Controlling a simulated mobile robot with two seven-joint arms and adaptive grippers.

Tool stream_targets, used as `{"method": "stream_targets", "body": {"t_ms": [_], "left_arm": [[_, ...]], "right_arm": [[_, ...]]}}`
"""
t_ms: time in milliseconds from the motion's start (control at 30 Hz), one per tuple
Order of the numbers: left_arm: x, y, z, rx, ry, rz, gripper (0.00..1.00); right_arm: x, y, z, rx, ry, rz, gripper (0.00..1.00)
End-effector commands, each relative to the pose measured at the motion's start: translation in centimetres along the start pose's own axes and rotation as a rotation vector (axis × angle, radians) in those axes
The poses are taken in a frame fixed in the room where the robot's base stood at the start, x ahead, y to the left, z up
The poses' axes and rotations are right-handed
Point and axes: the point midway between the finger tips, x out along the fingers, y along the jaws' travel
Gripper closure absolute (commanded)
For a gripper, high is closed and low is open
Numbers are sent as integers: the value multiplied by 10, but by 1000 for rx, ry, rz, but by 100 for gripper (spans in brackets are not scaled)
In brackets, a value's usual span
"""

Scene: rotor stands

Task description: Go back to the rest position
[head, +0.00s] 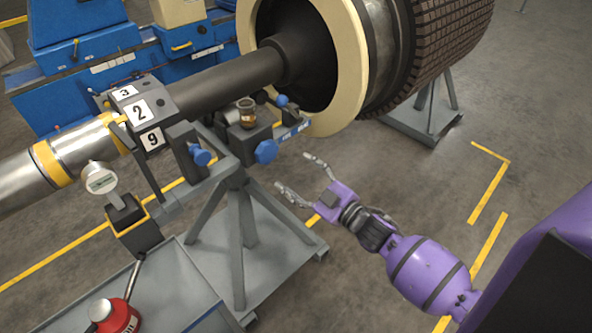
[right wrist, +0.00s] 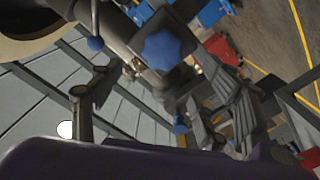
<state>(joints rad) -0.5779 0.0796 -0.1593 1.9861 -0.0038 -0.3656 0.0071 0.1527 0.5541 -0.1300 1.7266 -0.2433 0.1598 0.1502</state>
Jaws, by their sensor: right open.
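My right gripper (head: 292,172) is open and empty in the head view. Its two fingers are spread and point left towards the grey rotor stand (head: 240,235), apart from the blue star knob (head: 266,151) on the stand's upper part. In the right wrist view the open fingers of the right gripper (right wrist: 148,88) show, with a blue star knob (right wrist: 165,48) beyond them and nothing held between them. My purple right arm reaches in from the lower right. My left gripper is in neither view.
The rotor shaft (head: 222,82) crosses above the stand towards a large cream ring (head: 350,60). A dial gauge (head: 101,178) and a red can (head: 112,316) are at the lower left. Blue machinery (head: 90,45) stands behind. The floor (head: 400,180) right of the stand is open.

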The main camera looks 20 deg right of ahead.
Motion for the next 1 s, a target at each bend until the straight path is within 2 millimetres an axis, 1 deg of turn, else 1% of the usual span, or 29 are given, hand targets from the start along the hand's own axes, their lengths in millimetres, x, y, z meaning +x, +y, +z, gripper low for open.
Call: {"method": "stream_targets", "body": {"t_ms": [200, 333, 367, 400, 467, 567, 600, 667, 700, 767, 800, 867, 900, 1000], "left_arm": [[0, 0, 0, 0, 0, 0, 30], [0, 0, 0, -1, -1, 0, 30], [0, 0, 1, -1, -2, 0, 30], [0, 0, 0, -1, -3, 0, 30], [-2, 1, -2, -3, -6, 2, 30], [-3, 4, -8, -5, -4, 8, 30], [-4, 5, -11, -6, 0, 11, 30], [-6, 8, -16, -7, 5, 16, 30], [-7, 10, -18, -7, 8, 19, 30], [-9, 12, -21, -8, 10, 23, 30], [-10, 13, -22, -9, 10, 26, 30], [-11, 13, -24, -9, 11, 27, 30], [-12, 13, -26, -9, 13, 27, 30], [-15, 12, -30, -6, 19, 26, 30]], "right_arm": [[0, 0, 1, -3, -3, 0, 31], [1, 3, 11, -6, -58, 12, 31], [1, 1, 13, 2, -79, 17, 31], [-5, -8, 19, 35, -125, 23, 31], [-25, -28, 33, 95, -211, 25, 31], [-66, -65, 54, 198, -346, 22, 31], [-85, -82, 61, 242, -401, 19, 31], [-117, -108, 70, 313, -484, 15, 31], [-139, -126, 73, 360, -540, 13, 31], [-174, -152, 76, 434, -622, 10, 31], [-197, -169, 76, 482, -670, 11, 31], [-228, -191, 74, 548, -735, 15, 31], [-247, -203, 72, 586, -770, 20, 31], [-283, -224, 66, 652, -828, 38, 31]]}}
